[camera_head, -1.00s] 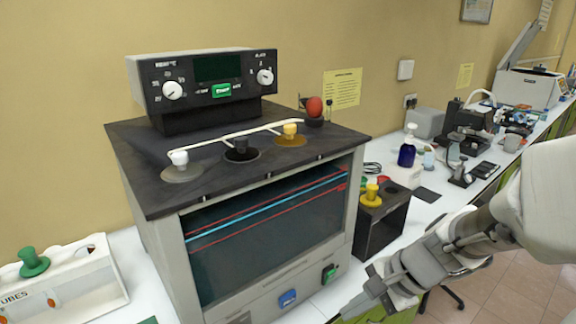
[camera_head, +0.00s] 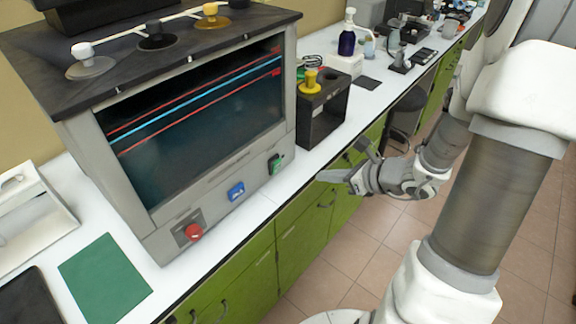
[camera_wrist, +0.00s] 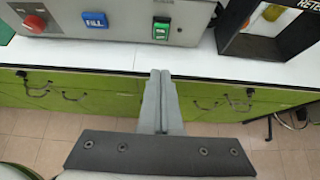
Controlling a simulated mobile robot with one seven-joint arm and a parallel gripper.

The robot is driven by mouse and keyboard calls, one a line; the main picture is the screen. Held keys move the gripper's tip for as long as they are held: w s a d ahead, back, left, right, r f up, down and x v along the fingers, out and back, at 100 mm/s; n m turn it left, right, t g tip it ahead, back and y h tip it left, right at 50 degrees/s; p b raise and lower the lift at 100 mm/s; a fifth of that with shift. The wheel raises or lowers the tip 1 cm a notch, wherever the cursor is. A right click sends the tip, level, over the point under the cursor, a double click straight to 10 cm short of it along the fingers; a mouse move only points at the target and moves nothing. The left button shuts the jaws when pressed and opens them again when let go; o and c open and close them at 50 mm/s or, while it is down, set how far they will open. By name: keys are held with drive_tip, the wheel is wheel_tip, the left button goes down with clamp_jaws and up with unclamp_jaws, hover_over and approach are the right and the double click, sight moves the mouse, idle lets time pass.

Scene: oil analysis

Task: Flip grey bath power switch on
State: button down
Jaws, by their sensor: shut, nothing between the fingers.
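The grey bath (camera_head: 186,213) stands on the white counter, with a dark glass window in its front. On its lower front panel are a green rocker power switch (camera_head: 275,163), a blue button (camera_head: 236,191) and a red knob (camera_head: 193,232). My gripper (camera_head: 322,176) is shut and empty, in front of the counter edge and apart from the switch. I cannot tell which way the rocker is tipped.
A black open-fronted box (camera_head: 322,108) with a yellow-topped stopper stands right of the bath. Green cabinets with handles run below the counter edge (camera_wrist: 110,66). A green mat (camera_head: 105,280) lies at the front left. The floor in front is clear.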

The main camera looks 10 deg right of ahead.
approach(278, 166)
drive_tip(key=x, duration=0.5)
drive_tip(key=shift+s+f+b, duration=0.25)
drive_tip(key=shift+f+b, duration=0.1)
drive_tip(key=shift+b, duration=0.05)
drive_tip(key=shift+w+a+r, duration=0.1)
drive_tip(key=shift+w+a, duration=0.15)
drive_tip(key=shift+w, duration=0.2)
drive_tip(key=shift+r, duration=0.1)
